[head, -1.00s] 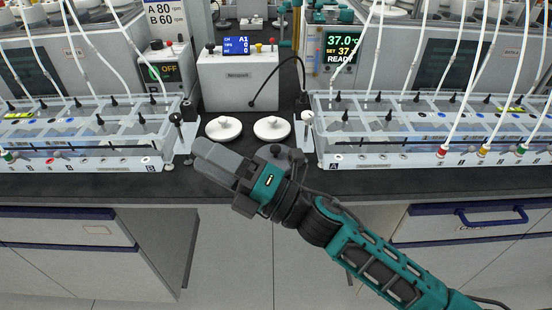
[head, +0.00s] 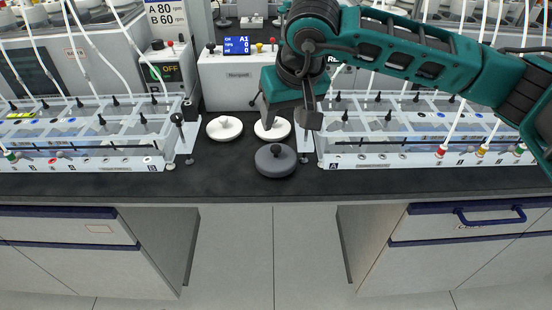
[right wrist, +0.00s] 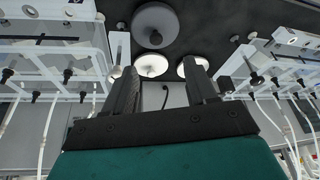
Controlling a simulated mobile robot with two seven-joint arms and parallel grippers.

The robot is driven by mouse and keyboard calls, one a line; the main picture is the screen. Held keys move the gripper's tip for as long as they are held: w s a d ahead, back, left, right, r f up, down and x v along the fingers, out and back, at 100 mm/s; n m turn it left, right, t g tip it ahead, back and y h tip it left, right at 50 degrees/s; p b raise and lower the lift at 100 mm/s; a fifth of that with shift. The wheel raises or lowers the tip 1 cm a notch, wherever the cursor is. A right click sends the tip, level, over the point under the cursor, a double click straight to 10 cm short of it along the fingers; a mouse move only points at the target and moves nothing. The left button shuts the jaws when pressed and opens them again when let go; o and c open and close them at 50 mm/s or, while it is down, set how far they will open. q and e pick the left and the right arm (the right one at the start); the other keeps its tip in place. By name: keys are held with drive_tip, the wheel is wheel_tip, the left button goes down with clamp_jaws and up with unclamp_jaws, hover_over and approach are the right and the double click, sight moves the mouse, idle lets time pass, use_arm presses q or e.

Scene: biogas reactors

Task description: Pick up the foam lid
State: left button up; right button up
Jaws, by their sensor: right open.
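Three round lids with knobs lie on the dark bench: a grey one (head: 275,160) nearest the front edge, a white one (head: 224,128) behind it to the left, and another white one (head: 281,131) behind it. I cannot tell by material which is foam. My right gripper (head: 287,115) is open and empty, fingers pointing down, above and partly in front of the right white lid. The right wrist view shows the grey lid (right wrist: 155,20) beyond the fingertips and the white lids (right wrist: 151,63) farther down, one partly behind a finger. My left gripper is not in view.
Clear-walled reactor racks with tubes stand on the left (head: 85,135) and right (head: 420,160) of the lids. A white box with a small screen (head: 228,78) stands behind them. The bench strip in front of the grey lid is clear.

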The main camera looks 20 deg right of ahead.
sight(276, 147)
drive_tip(key=x, duration=1.2)
drive_tip(key=shift+w+d+f+p, duration=0.2)
drive_tip(key=shift+w+d+p, duration=0.1)
drive_tip(key=shift+w+p, duration=0.1)
drive_tip(key=shift+c, duration=0.4)
clamp_jaws()
